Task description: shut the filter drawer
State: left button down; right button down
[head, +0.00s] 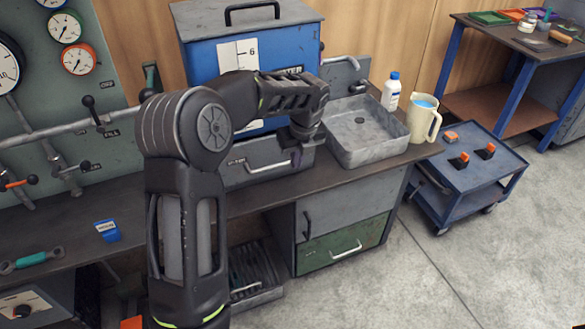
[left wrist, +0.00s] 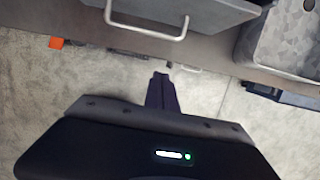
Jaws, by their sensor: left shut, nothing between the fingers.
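The filter drawer (head: 250,156) is a grey drawer under the blue filter housing (head: 205,62) on the bench. It stands out at the front, and its front carries a light bar handle (head: 268,166). My left gripper (head: 297,157) is shut and empty, pointing down by the right end of the drawer front. I cannot tell whether it touches the drawer. In the left wrist view the shut fingers (left wrist: 160,78) show apart from the handle (left wrist: 146,34) and the drawer front (left wrist: 190,10). My arm hides part of the housing and drawer. My right gripper is not in view.
A grey sink (head: 365,148) lies just right of the drawer, with a white bottle (head: 391,92) and a cream jug (head: 423,120) beside it. A cabinet with a green drawer (head: 343,245) is below the bench. A blue cart (head: 465,180) stands right; floor in front is clear.

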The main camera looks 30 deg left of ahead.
pick_arm(q)
jog(key=shift+v, duration=1.5)
jog(key=w+d+f+n+t+h, duration=0.2)
jog(key=w+d+f+n+t, duration=0.15)
jog(key=d+n, duration=0.35)
jog(key=s+d+f+n+h+p, duration=0.25)
jog(key=s+d+f+n, duration=0.25)
jog(key=d+f+n, duration=0.75)
jog(key=s+d+f+n+g, duration=0.1)
jog(key=s+d+f+n, duration=0.1)
jog(key=s, duration=0.7)
jog(key=s+d+f+n+g+h+p, duration=0.1)
jog(key=s+d+f+n+g, duration=0.1)
jog(key=s+d+f, duration=0.3)
jog(key=s+d+f+n+g+h+p, duration=0.1)
jog(key=s+d+f+n, duration=0.2)
jog(key=s, duration=1)
jog(key=shift+s+f, duration=0.3)
jog(key=shift+f, duration=0.4)
jog(key=shift+d, duration=0.15)
